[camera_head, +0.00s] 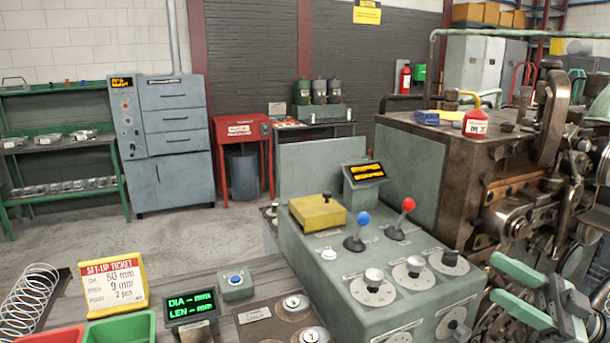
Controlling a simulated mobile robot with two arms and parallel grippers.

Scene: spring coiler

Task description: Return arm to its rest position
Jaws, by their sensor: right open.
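My right gripper (494,277) shows at the lower right edge. Its two green fingers point left and stand apart, with nothing between them. It is to the right of the green control console (330,285), near its right side. The console bears a blue-knobbed lever (363,219), a red-knobbed lever (408,204), several round dials (414,265) and a yellow box (317,212). My left gripper is not in view.
The brown coiling machine (480,160) stands behind my right gripper. On the bench are a set-up ticket (113,282), a green readout (190,307), a spring (30,297), and red (55,337) and green (122,328) bins. Floor (190,235) is clear beyond.

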